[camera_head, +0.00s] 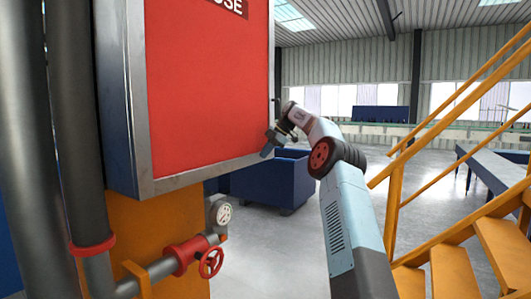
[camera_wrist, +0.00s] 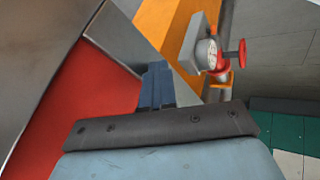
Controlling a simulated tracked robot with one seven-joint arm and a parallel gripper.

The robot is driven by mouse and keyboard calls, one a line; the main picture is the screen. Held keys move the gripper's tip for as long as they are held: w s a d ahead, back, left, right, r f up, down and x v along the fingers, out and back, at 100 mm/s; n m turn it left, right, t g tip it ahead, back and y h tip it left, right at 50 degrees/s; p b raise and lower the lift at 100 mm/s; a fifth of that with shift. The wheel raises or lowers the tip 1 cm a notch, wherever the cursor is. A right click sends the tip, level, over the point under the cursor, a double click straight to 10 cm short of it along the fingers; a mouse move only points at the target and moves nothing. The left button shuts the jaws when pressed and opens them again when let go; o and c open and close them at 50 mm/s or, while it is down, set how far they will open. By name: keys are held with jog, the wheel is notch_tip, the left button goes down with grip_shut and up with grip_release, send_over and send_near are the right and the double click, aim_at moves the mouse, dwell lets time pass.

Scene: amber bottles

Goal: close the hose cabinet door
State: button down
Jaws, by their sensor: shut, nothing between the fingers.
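The hose cabinet (camera_head: 122,100) is a grey metal box on the left of the head view. Its red door (camera_head: 205,85) fills much of the front, with part of a white-lettered sign at the top. I cannot tell from these views whether the door is fully flush or slightly ajar. My gripper (camera_head: 267,152) is shut and empty by the door's lower right edge; contact cannot be made out. In the wrist view my blue fingers (camera_wrist: 155,85) are together, beside the red panel (camera_wrist: 85,100) and a grey metal edge (camera_wrist: 113,38).
An orange post (camera_head: 165,235) with a gauge (camera_head: 221,213) and red valve wheel (camera_head: 211,263) stands below the cabinet. Dark pipes (camera_head: 75,130) run at left. A blue bin (camera_head: 283,180) stands behind my arm. Yellow stairs (camera_head: 465,265) are at right.

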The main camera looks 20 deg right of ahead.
jog(key=shift+w+a+r+t, duration=0.3)
jog(key=shift+w+a+r, duration=0.15)
jog(key=shift+r, duration=0.2)
jog(key=d+f+v, duration=0.1)
jog(key=v, duration=0.6)
jog(key=shift+s, duration=0.25)
jog(key=shift+d, duration=0.1)
